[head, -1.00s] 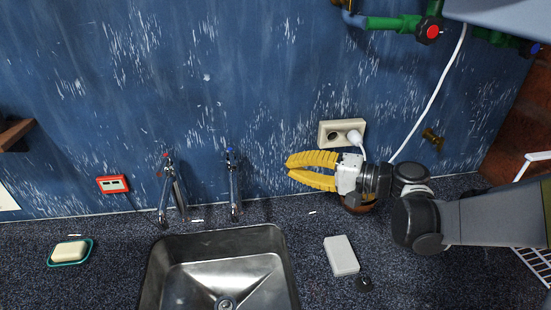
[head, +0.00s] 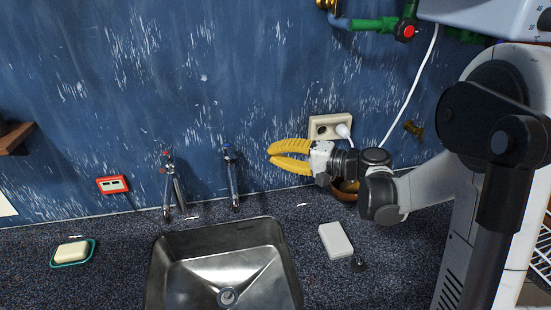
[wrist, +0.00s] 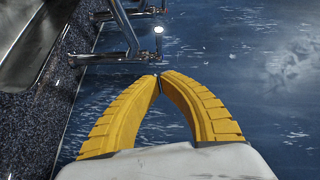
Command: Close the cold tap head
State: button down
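The cold tap (head: 234,185) stands behind the sink at its right side, a chrome tap with a blue-marked head (head: 229,153) at its top. In the wrist view the nearest chrome tap (wrist: 128,40) rises at the upper left, with a pale round end (wrist: 158,30) just beyond my fingertips. My gripper (head: 269,153) has yellow fingers and is to the right of the cold tap head, apart from it. Its fingertips (wrist: 159,77) meet with nothing between them. The red-marked hot tap (head: 169,185) stands further left.
The steel sink (head: 165,262) lies in front of the taps. A soap dish (head: 88,257) is at left and a white block (head: 336,240) at right. A wall socket (head: 322,127) with a white plug is behind my gripper. A bowl (head: 344,193) sits below my wrist.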

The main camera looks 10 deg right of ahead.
aim_at(230, 156)
jog(key=w+a+f+b, duration=0.1)
jog(key=w+a+b, duration=0.1)
jog(key=a, duration=0.5)
jog(key=shift+w+a+f, duration=0.2)
jog(key=shift+w+a, duration=0.05)
jog(key=shift+a, duration=0.15)
jog(key=shift+s+a+f, duration=0.1)
jog(key=shift+s+a, duration=0.1)
jog(key=shift+a, duration=0.6)
